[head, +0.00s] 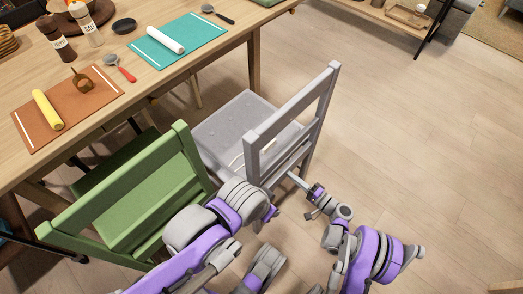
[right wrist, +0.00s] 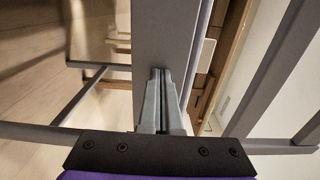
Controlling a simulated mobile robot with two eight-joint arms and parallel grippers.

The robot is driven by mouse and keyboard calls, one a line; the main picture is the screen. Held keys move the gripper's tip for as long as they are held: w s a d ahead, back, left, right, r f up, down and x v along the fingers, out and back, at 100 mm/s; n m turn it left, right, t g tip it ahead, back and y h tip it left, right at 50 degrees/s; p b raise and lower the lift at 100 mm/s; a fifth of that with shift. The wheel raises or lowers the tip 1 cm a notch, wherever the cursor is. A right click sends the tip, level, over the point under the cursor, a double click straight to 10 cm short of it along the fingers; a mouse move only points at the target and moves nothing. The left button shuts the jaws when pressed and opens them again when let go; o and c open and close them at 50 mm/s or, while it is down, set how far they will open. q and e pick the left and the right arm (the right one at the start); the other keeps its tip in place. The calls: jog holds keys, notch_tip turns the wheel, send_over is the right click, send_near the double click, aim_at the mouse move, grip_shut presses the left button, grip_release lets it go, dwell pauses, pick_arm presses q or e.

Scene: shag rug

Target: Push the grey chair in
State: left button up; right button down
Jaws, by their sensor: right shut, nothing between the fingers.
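The grey chair (head: 240,125) stands by the long side of the wooden table (head: 175,75), its seat partly at the table's edge and its slatted back towards me. My right gripper (head: 292,179) is at the lower part of the chair's back. In the right wrist view my right gripper (right wrist: 160,75) is shut and empty, its fingertips close against a broad grey bar of the chair (right wrist: 165,30); I cannot tell whether they touch. My left arm reaches in beside the chair at the lower middle, but its gripper does not show.
A green chair (head: 120,215) stands close to the left of the grey chair. The table carries an orange mat (head: 45,135), a teal mat (head: 205,30), shakers and spoons. A low wooden shelf (head: 375,14) stands at the back. The floor on the right is clear.

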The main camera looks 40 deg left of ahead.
jog(key=shift+a, duration=0.4)
jog(key=shift+s+a, duration=0.1)
jog(key=shift+a, duration=2.45)
jog(key=shift+a, duration=2.65)
jog(key=a, duration=0.4)
jog(key=shift+w+a, duration=0.2)
jog(key=shift+a, duration=0.15)
